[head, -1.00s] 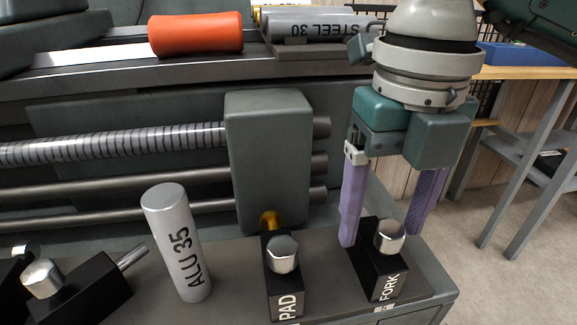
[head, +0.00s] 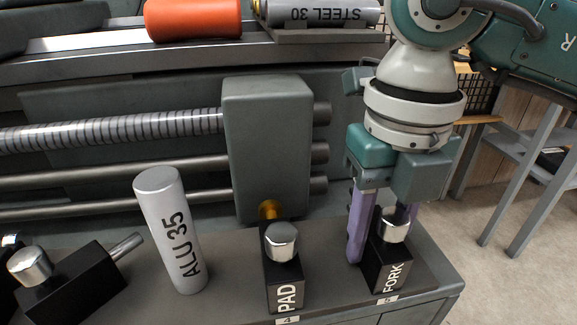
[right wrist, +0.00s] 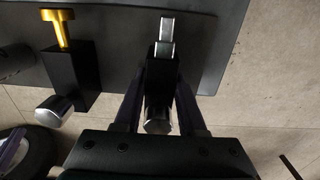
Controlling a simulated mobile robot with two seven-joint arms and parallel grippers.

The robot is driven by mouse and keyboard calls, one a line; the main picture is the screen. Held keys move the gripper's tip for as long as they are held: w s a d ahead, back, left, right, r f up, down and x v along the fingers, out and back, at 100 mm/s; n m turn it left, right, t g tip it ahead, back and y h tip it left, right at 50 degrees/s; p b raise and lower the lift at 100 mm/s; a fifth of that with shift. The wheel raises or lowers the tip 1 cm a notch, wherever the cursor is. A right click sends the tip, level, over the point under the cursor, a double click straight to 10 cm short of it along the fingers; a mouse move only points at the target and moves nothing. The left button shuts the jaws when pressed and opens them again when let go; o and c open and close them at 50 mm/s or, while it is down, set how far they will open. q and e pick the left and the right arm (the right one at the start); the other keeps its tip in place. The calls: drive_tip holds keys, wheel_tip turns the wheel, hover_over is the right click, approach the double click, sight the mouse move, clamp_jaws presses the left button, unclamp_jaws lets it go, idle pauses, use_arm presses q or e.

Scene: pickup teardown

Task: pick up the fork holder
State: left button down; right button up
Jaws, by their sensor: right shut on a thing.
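The fork holder (head: 386,268) is a black block with a silver knob on top and the word FORK on its front. It stands upright at the right end of the grey ledge. My right gripper (head: 381,238) comes down from above with its purple fingers on either side of the holder, shut on it. In the right wrist view the fork holder (right wrist: 162,75) lies between the fingers of my right gripper (right wrist: 161,85), its silver knob toward the palm. The far finger is partly hidden in the head view.
The pad holder (head: 283,270) stands just left of the fork holder, with a narrow gap. A grey ALU 35 cylinder (head: 172,230) and another black holder (head: 75,285) are farther left. Behind is a grey-green machine block (head: 268,150). The ledge ends on the right.

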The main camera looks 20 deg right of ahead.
clamp_jaws()
idle(0.8)
